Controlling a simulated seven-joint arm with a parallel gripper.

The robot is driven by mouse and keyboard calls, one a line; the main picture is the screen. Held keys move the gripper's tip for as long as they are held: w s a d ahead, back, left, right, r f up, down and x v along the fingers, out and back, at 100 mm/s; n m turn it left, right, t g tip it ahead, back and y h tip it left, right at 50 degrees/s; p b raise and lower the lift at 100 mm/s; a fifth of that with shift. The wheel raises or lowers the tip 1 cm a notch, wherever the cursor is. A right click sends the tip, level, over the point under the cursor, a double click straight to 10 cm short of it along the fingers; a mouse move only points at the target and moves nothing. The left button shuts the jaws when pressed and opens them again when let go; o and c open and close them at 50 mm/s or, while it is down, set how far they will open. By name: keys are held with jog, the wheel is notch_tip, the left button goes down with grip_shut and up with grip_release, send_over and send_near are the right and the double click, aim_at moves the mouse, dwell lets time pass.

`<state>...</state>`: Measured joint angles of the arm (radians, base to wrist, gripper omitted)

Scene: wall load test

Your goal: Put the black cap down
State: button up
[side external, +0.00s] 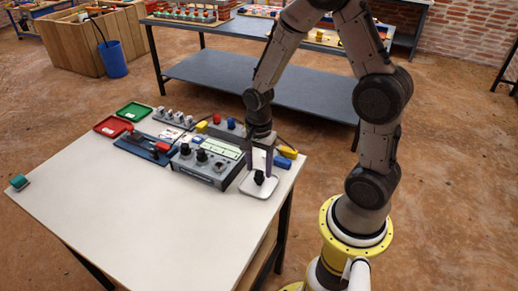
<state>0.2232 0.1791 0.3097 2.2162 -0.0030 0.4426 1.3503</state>
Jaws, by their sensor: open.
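The black cap (259,177) is a small dark piece on a white pad (250,190) near the table's right edge. My gripper (262,168) points down right above the pad, with its fingers apart around or just over the cap. The jaws are open. I cannot tell from this view whether a finger touches the cap.
A grey control box with knobs (208,165) stands close to the left of my gripper. Yellow and blue blocks (285,153) lie just right and behind. Red (113,127) and green (134,111) trays sit at the back left. The table's front (170,230) is clear.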

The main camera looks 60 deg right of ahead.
aim_at(259, 173)
notch_tip(259, 173, up, 11)
jog(key=s+a+r+n+t, duration=0.2)
jog(key=s+r+n, duration=0.3)
jog(key=n, duration=0.4)
jog(key=s+a+r+n+t, duration=0.3)
jog(key=s+a+r+n, duration=0.1)
jog(key=s+n, duration=0.3)
jog(key=shift+a+r+n+t, duration=0.3)
jog(key=shift+r+n, duration=0.3)
jog(key=shift+n, duration=0.4)
